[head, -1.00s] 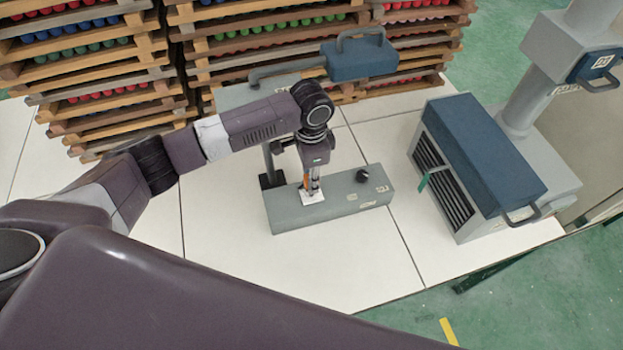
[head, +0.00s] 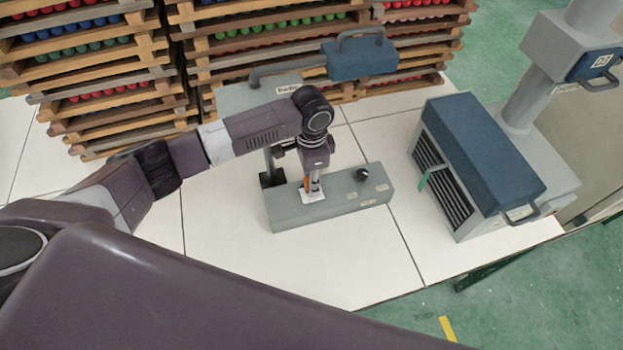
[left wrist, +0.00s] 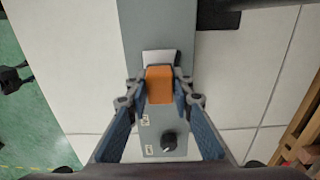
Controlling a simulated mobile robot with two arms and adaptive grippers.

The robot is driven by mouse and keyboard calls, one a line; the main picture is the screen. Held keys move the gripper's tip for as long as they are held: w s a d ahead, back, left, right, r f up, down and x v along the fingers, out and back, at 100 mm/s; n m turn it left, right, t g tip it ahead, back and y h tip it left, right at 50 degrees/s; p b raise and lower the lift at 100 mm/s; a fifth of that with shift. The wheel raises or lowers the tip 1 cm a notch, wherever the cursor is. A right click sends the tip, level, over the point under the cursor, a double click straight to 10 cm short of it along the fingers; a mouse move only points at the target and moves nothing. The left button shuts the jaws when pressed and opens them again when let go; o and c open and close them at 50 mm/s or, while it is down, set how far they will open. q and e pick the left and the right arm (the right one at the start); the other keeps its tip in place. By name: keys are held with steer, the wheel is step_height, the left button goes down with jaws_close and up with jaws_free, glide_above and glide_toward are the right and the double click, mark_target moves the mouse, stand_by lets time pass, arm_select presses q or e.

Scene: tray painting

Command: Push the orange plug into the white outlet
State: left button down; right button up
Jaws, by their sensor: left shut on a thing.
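The orange plug (left wrist: 160,86) is held between the fingers of my left gripper (left wrist: 160,96), which is shut on it. In the head view a sliver of the plug (head: 307,184) shows at the left gripper (head: 313,184), which points down over the grey box. The white outlet (head: 312,197) lies on top of the grey box, right under the gripper. In the left wrist view the outlet (left wrist: 158,57) shows just past the plug. The plug hides part of the outlet, and I cannot tell whether they touch. My right gripper is not in view.
The grey box (head: 335,205) carries a black knob (head: 363,174) to the right of the outlet. A blue-topped machine (head: 480,150) stands on the right. Stacked wooden trays (head: 110,75) line the back. The white table (head: 300,270) is clear in front.

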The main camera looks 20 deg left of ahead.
arm_select(q)
steer(key=shift+f, duration=1.15)
stand_by(1.1)
steer(key=c, duration=1.1)
jaws_free()
steer(key=shift+c, duration=0.2)
steer(key=shift+r, duration=0.1)
step_height(320, 180, up, 6)
steer(key=p, duration=0.7)
